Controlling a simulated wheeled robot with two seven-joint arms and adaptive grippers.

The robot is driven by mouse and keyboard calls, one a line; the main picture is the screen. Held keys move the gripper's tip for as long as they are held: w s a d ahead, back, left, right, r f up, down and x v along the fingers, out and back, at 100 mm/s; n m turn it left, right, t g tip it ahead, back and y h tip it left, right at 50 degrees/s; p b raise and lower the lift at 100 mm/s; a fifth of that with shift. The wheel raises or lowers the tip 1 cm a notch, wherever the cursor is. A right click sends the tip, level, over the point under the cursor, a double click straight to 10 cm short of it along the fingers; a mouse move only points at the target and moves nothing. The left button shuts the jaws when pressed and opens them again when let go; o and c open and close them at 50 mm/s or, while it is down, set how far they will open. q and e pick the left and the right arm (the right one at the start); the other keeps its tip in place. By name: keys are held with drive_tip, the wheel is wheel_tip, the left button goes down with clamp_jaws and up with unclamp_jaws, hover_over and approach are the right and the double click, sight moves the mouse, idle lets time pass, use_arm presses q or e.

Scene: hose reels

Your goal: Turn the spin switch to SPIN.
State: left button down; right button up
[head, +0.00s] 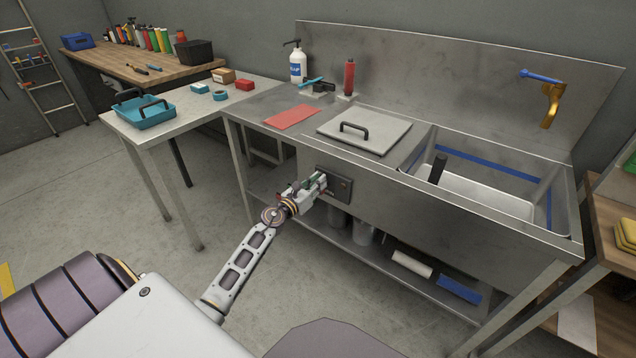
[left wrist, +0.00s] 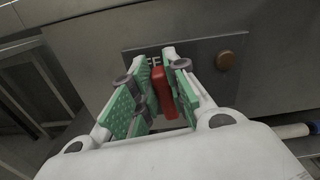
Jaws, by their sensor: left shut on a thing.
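The spin switch is a red lever (left wrist: 162,88) on a dark panel on the front of the steel sink unit. The panel (head: 346,186) shows in the head view, and in the left wrist view it also carries a brown round button (left wrist: 228,60). Part of a label, ending in what look like F letters, shows beside the lever; the rest is hidden by my fingers. My left gripper (head: 316,186) is at the panel, its green-padded fingers on both sides of the red lever, shut on it. The lever stands roughly upright in the wrist view. My right gripper is not in view.
A square lid with a black handle (head: 372,131) lies on the counter above the panel. The basin (head: 470,185) is to its right. A lower shelf (head: 400,291) holds rolls and canisters. A side table with a blue tray (head: 146,112) stands left. Open floor lies at left.

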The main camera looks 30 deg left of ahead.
use_arm(q)
drive_tip(key=shift+w+a+f+n+p, duration=0.1)
drive_tip(key=shift+a+f+n+p, duration=0.6)
drive_tip(key=shift+n, duration=2.05)
drive_tip(key=shift+s+a+f+n+p, duration=0.15)
drive_tip(key=shift+n+p, duration=1.1)
drive_tip(key=shift+n, duration=1.55)
drive_tip(key=shift+w+a+f+n+p, duration=0.15)
drive_tip(key=shift+a+f+n+p, duration=0.55)
drive_tip(key=shift+n, duration=2.05)
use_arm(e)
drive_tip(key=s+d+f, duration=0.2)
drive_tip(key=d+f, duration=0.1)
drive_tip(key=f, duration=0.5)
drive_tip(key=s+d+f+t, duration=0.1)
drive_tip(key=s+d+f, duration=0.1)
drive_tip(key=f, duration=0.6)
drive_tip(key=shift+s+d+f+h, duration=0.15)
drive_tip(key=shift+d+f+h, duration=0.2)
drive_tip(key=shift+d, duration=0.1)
use_arm(q)
drive_tip(key=shift+d+r, duration=0.15)
drive_tip(key=shift+d, duration=0.15)
drive_tip(key=c, duration=1.4)
unclamp_jaws()
